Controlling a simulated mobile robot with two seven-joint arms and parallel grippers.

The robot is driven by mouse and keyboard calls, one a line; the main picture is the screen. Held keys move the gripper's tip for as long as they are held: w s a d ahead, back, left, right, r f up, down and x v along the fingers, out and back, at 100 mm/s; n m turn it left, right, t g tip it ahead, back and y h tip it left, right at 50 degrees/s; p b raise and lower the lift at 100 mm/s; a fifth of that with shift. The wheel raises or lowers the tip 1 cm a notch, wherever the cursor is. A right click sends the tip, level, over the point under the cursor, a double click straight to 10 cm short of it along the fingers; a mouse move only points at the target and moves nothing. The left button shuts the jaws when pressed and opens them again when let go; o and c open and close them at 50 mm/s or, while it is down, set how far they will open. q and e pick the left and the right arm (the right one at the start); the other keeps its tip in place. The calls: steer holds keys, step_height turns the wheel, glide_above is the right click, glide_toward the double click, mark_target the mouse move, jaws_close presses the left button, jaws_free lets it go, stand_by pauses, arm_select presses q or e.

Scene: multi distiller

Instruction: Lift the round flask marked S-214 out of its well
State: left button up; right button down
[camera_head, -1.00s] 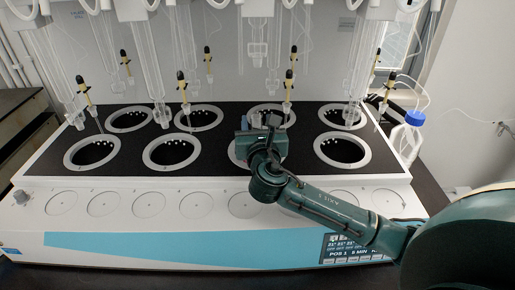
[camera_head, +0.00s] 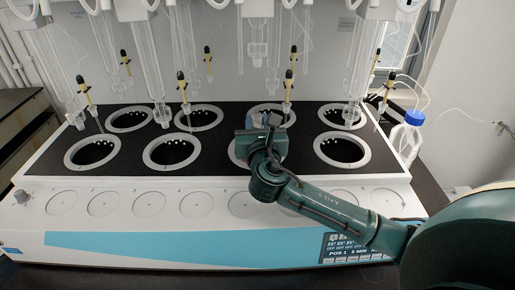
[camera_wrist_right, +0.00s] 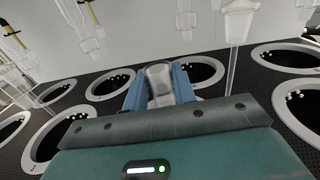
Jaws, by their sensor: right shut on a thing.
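My right gripper (camera_head: 264,120) is over the front-row well (camera_head: 233,152) third from the left in the head view. In the right wrist view its two blue fingers (camera_wrist_right: 160,88) are shut on the clear glass neck of a flask (camera_wrist_right: 159,76), one finger on each side. The flask's round body is hidden by my gripper and hand. No S-214 marking can be read, and I cannot tell how far the body is from the well. My left gripper is not in view.
The black deck (camera_head: 126,150) has two rows of ringed wells; several look empty apart from small white balls. Glass tubes (camera_head: 150,60) and black-capped yellow probes (camera_head: 182,88) hang above and behind. A blue-capped bottle (camera_head: 407,138) stands to the right.

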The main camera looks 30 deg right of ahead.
steer(key=shift+w+r+p, duration=0.1)
steer(key=shift+r+p, duration=1.3)
steer(key=shift+p, duration=0.2)
steer(key=shift+r+p, duration=0.45)
steer(key=shift+r, duration=2.4)
